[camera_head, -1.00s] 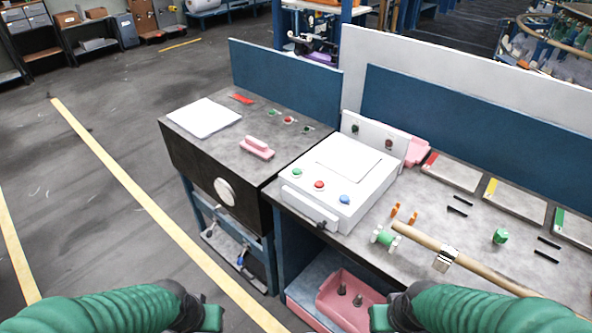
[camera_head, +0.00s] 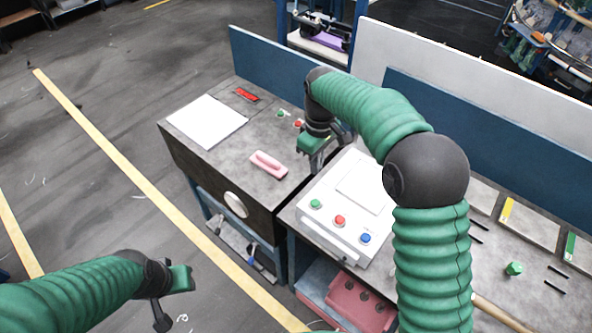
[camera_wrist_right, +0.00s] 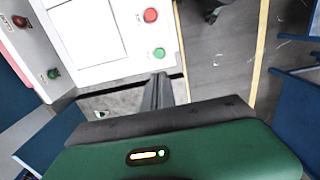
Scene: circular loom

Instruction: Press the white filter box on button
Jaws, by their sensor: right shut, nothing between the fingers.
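The white filter box (camera_head: 325,195) stands on the bench at the centre. Green (camera_head: 316,204), red (camera_head: 340,220) and blue (camera_head: 365,238) buttons line its front. My right gripper (camera_head: 317,168) is shut and empty, at the box's left side, behind the green button. In the right wrist view its fingers (camera_wrist_right: 158,82) point towards the box edge, just short of the green button (camera_wrist_right: 159,53) in the picture; contact cannot be told. The raised back panel with its own green (camera_wrist_right: 53,74) and red (camera_wrist_right: 20,21) buttons shows there too. My left gripper (camera_head: 172,300) hangs at lower left, its jaws unclear.
A pink handled block (camera_head: 269,164) and a white sheet (camera_head: 207,122) lie on the left bench, with small buttons behind. A pink bin (camera_head: 358,305) sits below the box. My right arm hides part of the right bench. The floor at left is clear.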

